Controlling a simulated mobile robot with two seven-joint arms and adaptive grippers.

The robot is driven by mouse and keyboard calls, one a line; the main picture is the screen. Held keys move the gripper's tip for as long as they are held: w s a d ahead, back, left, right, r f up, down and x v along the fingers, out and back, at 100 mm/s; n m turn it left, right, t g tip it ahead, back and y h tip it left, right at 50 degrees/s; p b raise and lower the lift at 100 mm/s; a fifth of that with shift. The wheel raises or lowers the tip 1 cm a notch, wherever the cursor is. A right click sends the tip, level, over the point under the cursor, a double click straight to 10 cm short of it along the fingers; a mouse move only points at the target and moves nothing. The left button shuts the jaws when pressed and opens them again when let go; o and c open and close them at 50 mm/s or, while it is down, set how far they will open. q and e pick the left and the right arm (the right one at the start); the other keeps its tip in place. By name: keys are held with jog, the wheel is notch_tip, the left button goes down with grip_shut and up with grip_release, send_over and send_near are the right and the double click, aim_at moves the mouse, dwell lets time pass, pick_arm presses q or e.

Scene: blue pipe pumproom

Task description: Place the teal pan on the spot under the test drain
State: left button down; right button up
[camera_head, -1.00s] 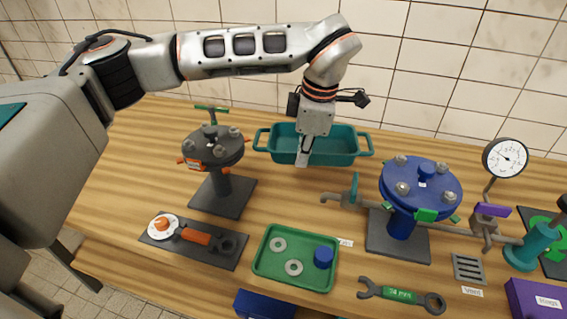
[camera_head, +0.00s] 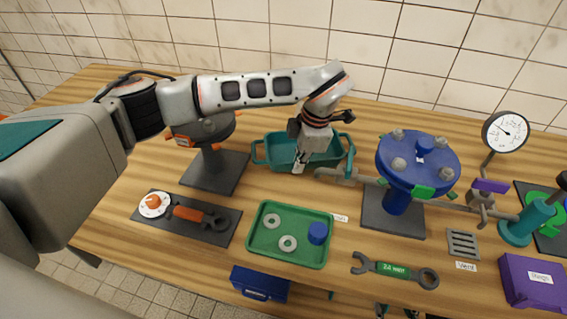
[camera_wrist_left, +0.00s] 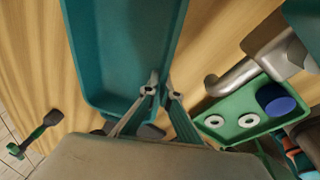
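The teal pan (camera_head: 276,147), a rectangular dish with end handles, is behind the blue flanged vessel's left pipe. My left gripper (camera_head: 298,168) is at its near wall. In the left wrist view, the fingertips (camera_wrist_left: 163,92) are close together, one on each side of the teal pan's rim (camera_wrist_left: 180,40), and look closed on it. Whether the pan is clear of the table is unclear. The grey drain pipe (camera_head: 335,173) ends just right of the gripper; it also shows in the wrist view (camera_wrist_left: 235,78). A small white label (camera_head: 340,217) lies in front of it, unreadable.
A green tray (camera_head: 255,250) with washers and a blue cap stands in front. The blue vessel (camera_head: 417,165) is at right, a dark valve stand (camera_head: 215,172) at left, partly behind my arm. A wrench (camera_head: 395,269) lies at the front edge. Bare wood lies between tray and pan.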

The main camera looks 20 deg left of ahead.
aim_at(284, 165)
pick_arm(q)
jog(key=a, duration=0.2)
jog(key=a+f+p, duration=0.1)
jog(key=a, duration=0.1)
jog(key=shift+f, duration=0.2)
jog(key=shift+w, duration=0.1)
jog(key=shift+f, duration=0.1)
jog(key=c, duration=2.7)
grip_release()
jog(key=shift+f, duration=0.1)
jog(key=o, duration=0.4)
